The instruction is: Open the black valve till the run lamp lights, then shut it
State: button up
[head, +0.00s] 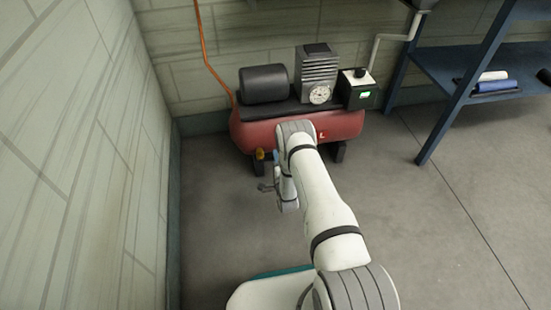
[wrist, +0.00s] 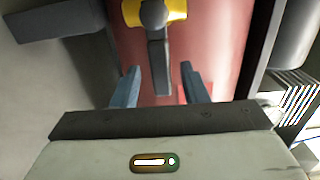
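The valve has a yellow body (wrist: 132,12) with a dark grey-black lever (wrist: 160,72), on the red tank's end. In the wrist view the lever points down toward my gripper (wrist: 161,86). Its lower end lies between the two fingertips, with a gap on each side. My gripper is open and holds nothing. A green light (head: 364,94) glows on the black-and-white box on the compressor.
The red compressor tank (head: 345,126) stands against the back wall, carrying a black motor (head: 264,84) and a round gauge (head: 320,94). A blue shelf frame (head: 462,105) stands at right. A wall runs close along the left. The floor (head: 430,235) at right is clear.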

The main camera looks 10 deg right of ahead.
jog(key=s+p, duration=0.2)
jog(key=s, duration=0.5)
dwell(0.3)
